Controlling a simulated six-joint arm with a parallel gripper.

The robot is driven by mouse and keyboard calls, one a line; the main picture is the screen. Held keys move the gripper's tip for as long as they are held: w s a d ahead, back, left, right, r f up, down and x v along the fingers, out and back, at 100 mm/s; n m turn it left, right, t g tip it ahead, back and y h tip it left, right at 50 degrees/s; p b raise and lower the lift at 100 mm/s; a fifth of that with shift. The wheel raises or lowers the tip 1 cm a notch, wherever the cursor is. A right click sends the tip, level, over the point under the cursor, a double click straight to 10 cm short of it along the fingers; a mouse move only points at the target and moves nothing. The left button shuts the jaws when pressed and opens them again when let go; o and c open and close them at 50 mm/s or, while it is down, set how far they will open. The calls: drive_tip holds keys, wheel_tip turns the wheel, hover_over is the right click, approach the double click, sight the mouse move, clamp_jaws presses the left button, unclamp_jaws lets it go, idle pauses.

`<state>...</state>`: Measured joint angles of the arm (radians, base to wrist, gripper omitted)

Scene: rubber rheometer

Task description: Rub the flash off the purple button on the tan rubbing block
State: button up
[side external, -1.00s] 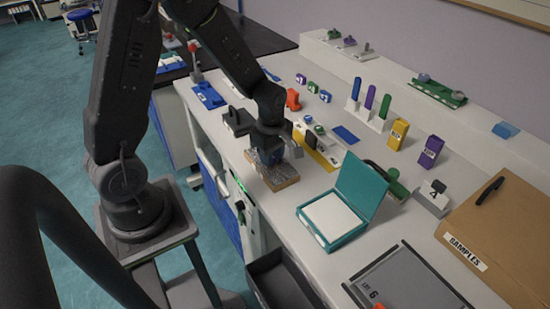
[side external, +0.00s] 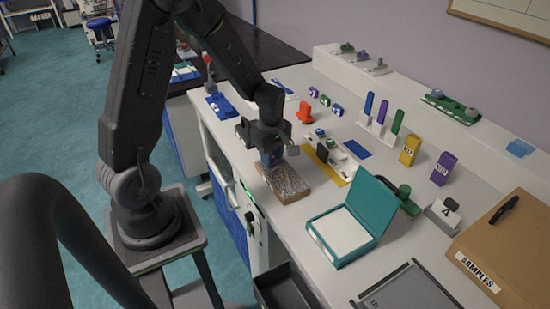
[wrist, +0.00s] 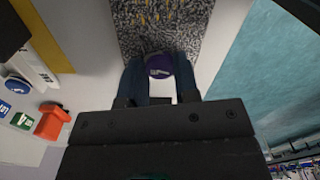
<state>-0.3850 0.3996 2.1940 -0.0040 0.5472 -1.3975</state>
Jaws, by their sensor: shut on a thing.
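The purple button (wrist: 158,65) with a white mark shows in the wrist view, gripped between the blue fingers of my gripper (wrist: 158,76). In the side external view my gripper (side external: 270,157) is at the far left end of the tan rubbing block (side external: 285,182), and the button is hidden there. The block has a grey, speckled rough top, which also shows in the wrist view (wrist: 165,25). The button is at the end of this rough face; I cannot tell whether it touches it. Any flash on its edge is too small to see.
An open teal box (side external: 345,229) stands to the right of the block. A yellow plate (side external: 330,168) with small parts lies behind it, and an orange piece (side external: 306,113) stands farther back. A dark open drawer (side external: 285,288) is below the bench's front edge.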

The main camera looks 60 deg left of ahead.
sight(278, 170)
drive_tip(key=shift+s+d+f, duration=0.1)
drive_tip(key=shift+d+f, duration=0.05)
drive_tip(key=shift+d, duration=2.6)
drive_tip(key=shift+d+r, duration=0.15)
drive_tip(key=shift+d, duration=1.15)
drive_tip(key=shift+d+r, duration=0.1)
drive_tip(key=shift+d, duration=1.2)
drive_tip(key=shift+a+f, duration=0.15)
drive_tip(key=shift+a, duration=1.7)
drive_tip(key=shift+a, duration=1.75)
drive_tip(key=shift+a+f, duration=0.1)
drive_tip(key=shift+a, duration=1.65)
drive_tip(key=shift+r, duration=3.55)
